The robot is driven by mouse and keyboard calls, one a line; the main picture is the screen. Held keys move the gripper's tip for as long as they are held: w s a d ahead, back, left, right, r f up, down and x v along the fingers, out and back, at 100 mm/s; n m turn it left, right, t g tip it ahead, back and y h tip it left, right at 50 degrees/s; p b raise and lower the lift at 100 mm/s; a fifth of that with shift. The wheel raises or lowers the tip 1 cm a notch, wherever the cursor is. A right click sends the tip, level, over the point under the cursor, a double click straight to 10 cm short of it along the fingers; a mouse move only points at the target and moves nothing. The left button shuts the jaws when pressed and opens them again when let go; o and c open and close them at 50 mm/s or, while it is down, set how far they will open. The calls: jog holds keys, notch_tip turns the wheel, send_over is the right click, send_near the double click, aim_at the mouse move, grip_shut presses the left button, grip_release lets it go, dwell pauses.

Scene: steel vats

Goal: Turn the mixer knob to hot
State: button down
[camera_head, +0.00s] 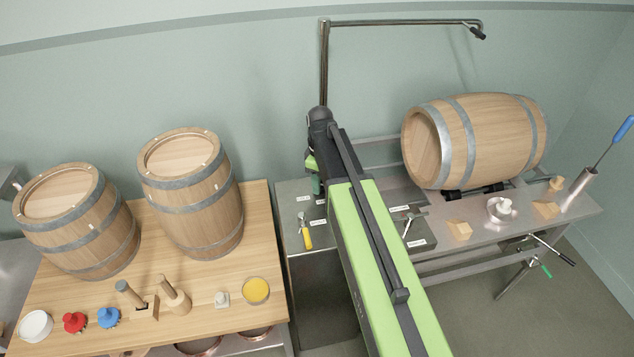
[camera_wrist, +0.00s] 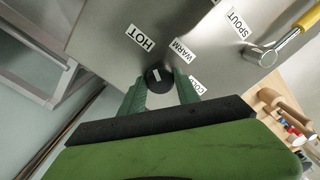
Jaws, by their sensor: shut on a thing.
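The mixer knob (camera_wrist: 158,78) is a dark round knob with a short white mark on the steel surface. In the wrist view the labels HOT (camera_wrist: 141,37), WARM (camera_wrist: 183,50) and a partly hidden COLD (camera_wrist: 196,84) lie around it. The white mark slants up the picture; I cannot tell for sure which label it points at. My gripper (camera_wrist: 160,86) has its green fingers on both sides of the knob, shut on it. In the head view my gripper (camera_head: 315,182) is low over the steel counter and my arm hides the knob.
A yellow-handled lever (camera_head: 306,231) is beside the SPOUT label (camera_wrist: 237,22). A vertical pipe (camera_head: 324,65) rises behind my arm. A barrel (camera_head: 478,140) lies on the right; two barrels (camera_head: 190,190) stand on the wooden table (camera_head: 225,315) at left.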

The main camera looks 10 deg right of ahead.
jog(key=shift+a, duration=0.1)
jog(key=c, duration=0.9)
grip_release()
jog(key=shift+w, duration=0.1)
notch_tip(320, 180, up, 18)
jog(key=p, duration=1.7)
jog(key=shift+f, duration=0.25)
jog(key=shift+f, duration=0.1)
